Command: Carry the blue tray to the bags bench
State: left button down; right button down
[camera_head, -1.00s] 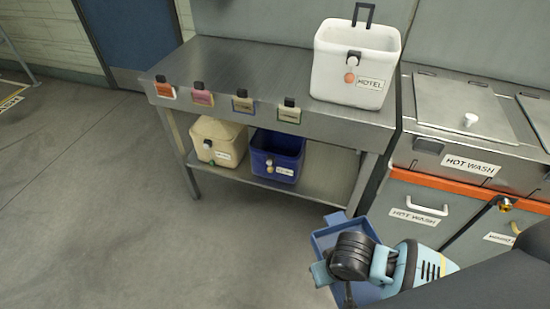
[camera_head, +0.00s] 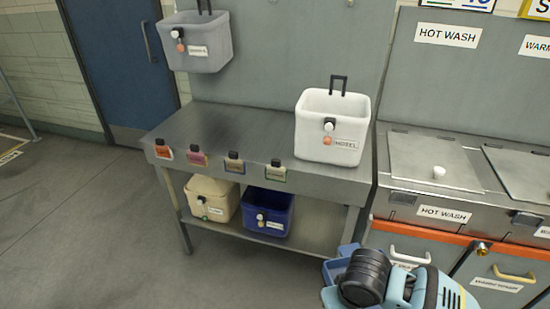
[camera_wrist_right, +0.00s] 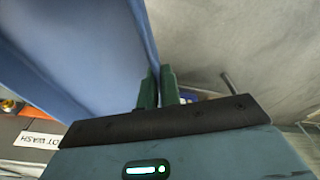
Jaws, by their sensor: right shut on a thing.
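The blue tray (camera_head: 336,268) shows only in part at the bottom right of the head view, behind my right wrist. Its blue wall (camera_wrist_right: 75,50) fills the upper left of the right wrist view. My right gripper (camera_wrist_right: 159,86) is shut on the tray's edge, with its green fingers either side of it. The tray is held in front of the bench's right end, apart from it. The steel bench (camera_head: 225,128) bears a white bag (camera_head: 318,148) on its right part; the rest of its top is bare. My left gripper is not in view.
A cream bag (camera_head: 208,200) and a dark blue bag (camera_head: 270,222) stand on the lower shelf. A grey bag (camera_head: 200,50) hangs above the bench. Several coloured tags line its front edge. Hot wash cabinets (camera_head: 435,180) adjoin at right. Floor (camera_head: 90,240) at left is clear.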

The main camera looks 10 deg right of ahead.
aim_at(249, 134)
jog(key=i+j+z, duration=0.15)
jog(key=z, duration=0.2)
jog(key=j+z, duration=0.3)
jog(key=i+j+z, duration=0.15)
jog(key=j, duration=0.25)
jog(key=i+j+z, duration=0.15)
jog(key=j, duration=0.3)
jog(key=i+j, duration=0.1)
jog(key=j, duration=0.65)
jog(key=i+j, duration=0.1)
jog(key=j, duration=0.65)
jog(key=z, duration=0.05)
